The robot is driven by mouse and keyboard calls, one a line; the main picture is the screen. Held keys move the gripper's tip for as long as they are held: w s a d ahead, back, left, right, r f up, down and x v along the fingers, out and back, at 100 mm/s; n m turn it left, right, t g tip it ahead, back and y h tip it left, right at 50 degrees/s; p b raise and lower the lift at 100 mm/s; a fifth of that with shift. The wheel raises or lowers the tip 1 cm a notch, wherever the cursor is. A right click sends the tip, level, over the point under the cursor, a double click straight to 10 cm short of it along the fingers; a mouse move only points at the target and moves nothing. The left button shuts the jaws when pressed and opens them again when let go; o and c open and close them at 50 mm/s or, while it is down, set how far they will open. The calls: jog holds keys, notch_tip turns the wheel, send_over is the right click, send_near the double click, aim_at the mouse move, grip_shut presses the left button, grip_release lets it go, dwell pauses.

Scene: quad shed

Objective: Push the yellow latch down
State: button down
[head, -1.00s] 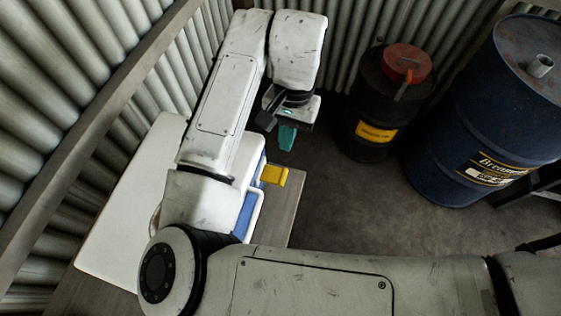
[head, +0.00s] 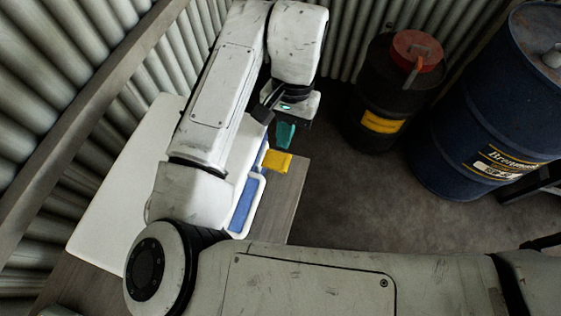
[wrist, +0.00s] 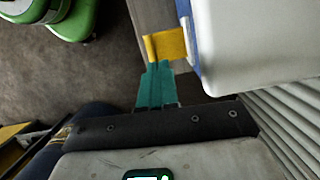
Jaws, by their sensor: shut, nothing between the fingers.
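The yellow latch (head: 277,161) sticks out from the blue and white side of a white box (head: 112,180) on a wooden bench. It also shows in the wrist view (wrist: 168,45), at the box's edge. My gripper (head: 285,136) has teal fingers that are shut and empty. In the head view the fingertips are just behind the latch, close to it. In the wrist view the fingertips (wrist: 157,68) overlap the latch's near end. I cannot tell whether they touch it or are above it. My arm hides part of the box.
A black drum with a red lid (head: 393,95) and a large blue drum (head: 494,110) stand on the floor to the right. Corrugated walls (head: 85,75) close in the left and back. The wooden bench top (head: 283,195) is bare beside the box.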

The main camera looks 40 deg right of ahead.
aim_at(281, 159)
jog(key=shift+b+x, duration=1.65)
jog(key=shift+x, duration=0.35)
jog(key=shift+f, duration=0.1)
